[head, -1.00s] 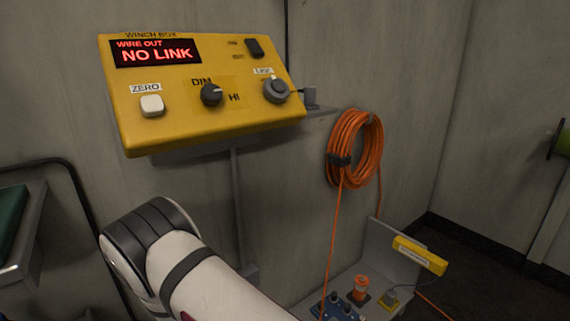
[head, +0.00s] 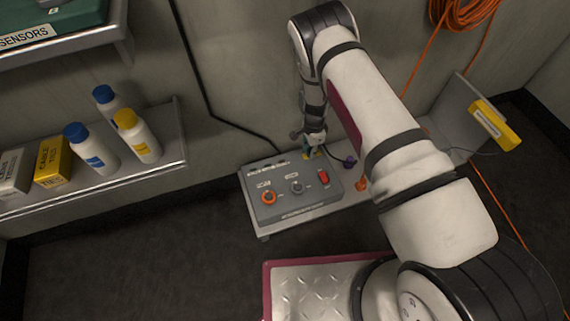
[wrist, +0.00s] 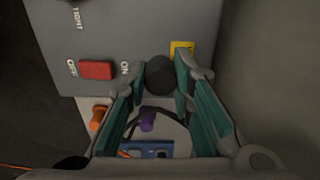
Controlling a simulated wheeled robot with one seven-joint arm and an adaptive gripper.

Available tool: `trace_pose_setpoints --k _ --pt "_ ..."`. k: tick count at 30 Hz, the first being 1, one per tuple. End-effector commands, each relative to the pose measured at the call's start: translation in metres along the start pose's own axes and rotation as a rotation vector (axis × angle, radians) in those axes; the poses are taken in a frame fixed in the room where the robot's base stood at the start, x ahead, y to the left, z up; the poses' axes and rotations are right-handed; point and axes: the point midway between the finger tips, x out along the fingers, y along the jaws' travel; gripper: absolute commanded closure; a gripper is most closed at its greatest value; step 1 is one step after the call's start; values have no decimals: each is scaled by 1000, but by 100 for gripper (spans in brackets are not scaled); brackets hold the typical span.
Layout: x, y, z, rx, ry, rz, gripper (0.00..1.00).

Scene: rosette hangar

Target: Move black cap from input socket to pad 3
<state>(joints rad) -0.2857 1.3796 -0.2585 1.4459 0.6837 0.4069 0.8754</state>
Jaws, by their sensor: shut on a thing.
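The black cap (wrist: 160,76) shows in the wrist view as a dark round piece between the teal fingertips. My gripper (wrist: 162,80) is shut on it. In the head view my gripper (head: 313,150) is small and far off, at the back right edge of a grey control box (head: 290,191); the cap cannot be made out there. A small yellow patch (wrist: 181,48) lies just beyond the cap in the wrist view. I cannot tell whether the cap still touches a socket. No numbered pad can be read in either view.
The control box has a red switch (wrist: 96,70) and knobs. A purple plug (wrist: 147,121), an orange piece (wrist: 97,117) and a blue panel (wrist: 150,149) are near my gripper. Bottles (head: 138,137) stand on the left shelf (head: 120,178). An orange cable coil (head: 465,10) hangs at upper right.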

Motion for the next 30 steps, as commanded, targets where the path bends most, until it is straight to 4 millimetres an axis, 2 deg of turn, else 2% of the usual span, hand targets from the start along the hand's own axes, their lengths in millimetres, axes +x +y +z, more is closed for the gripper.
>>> trace_pose_setpoints --k 1,8,12,18,21,24,30 --pt "4 -2 -26 7 0 0 100" --pt "15 3 -129 7 0 0 100" --pt "20 16 -189 8 -1 0 100" --pt "26 44 -262 10 -1 -1 100" --pt "28 56 -286 9 -1 -1 100" --pt "28 64 -301 10 -1 -1 100" --pt "32 70 -311 7 -2 1 100"
